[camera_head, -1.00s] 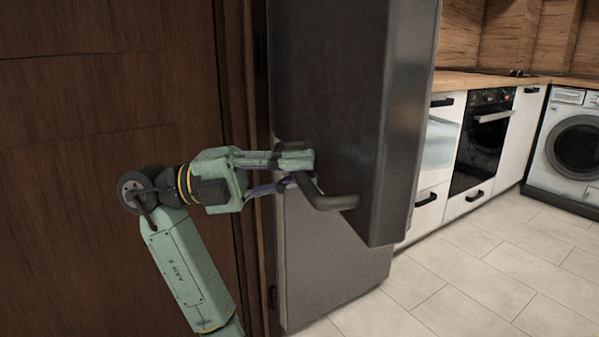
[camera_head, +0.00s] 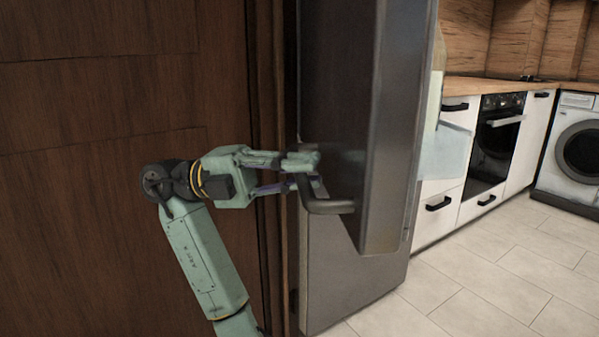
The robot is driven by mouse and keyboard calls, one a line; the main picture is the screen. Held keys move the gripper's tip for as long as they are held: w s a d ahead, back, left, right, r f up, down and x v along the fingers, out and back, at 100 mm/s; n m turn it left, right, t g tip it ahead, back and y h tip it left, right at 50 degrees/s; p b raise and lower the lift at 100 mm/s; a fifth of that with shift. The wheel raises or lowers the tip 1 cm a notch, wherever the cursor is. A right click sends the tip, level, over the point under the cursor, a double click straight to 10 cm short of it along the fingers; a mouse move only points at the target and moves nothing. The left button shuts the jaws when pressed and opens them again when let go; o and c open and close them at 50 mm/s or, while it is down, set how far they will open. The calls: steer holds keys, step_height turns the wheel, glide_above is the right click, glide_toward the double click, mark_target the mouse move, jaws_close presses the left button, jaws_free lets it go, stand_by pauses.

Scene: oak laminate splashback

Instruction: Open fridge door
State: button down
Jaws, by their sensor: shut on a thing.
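The dark grey fridge door (camera_head: 338,100) is the upper door and stands partly open, with its edge turned toward me. Its bent bar handle (camera_head: 328,207) sits near the door's lower part. My gripper (camera_head: 305,172) comes from the left and is shut on the handle, with its fingers around the upright part of the bar. The lower fridge front (camera_head: 345,265) stands below, in line with the fridge body. A pale part of the fridge inside (camera_head: 443,150) shows past the door's right edge. Most of the inside is hidden behind the door.
A dark wooden panel (camera_head: 110,130) stands close behind my arm on the left. White cabinets, an oven (camera_head: 493,145) and a washing machine (camera_head: 575,150) stand at the right. The tiled floor (camera_head: 480,285) at front right is clear.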

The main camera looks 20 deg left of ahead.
steer(key=shift+a, duration=0.35)
steer(key=c, duration=1.8)
jaws_free()
steer(key=shift+a, duration=0.2)
steer(key=shift+o, duration=1.2)
steer(key=shift+d, duration=0.15)
steer(key=a+f, duration=0.2)
steer(key=a, duration=0.9)
steer(key=shift+a, duration=0.4)
steer(key=shift+w, duration=0.1)
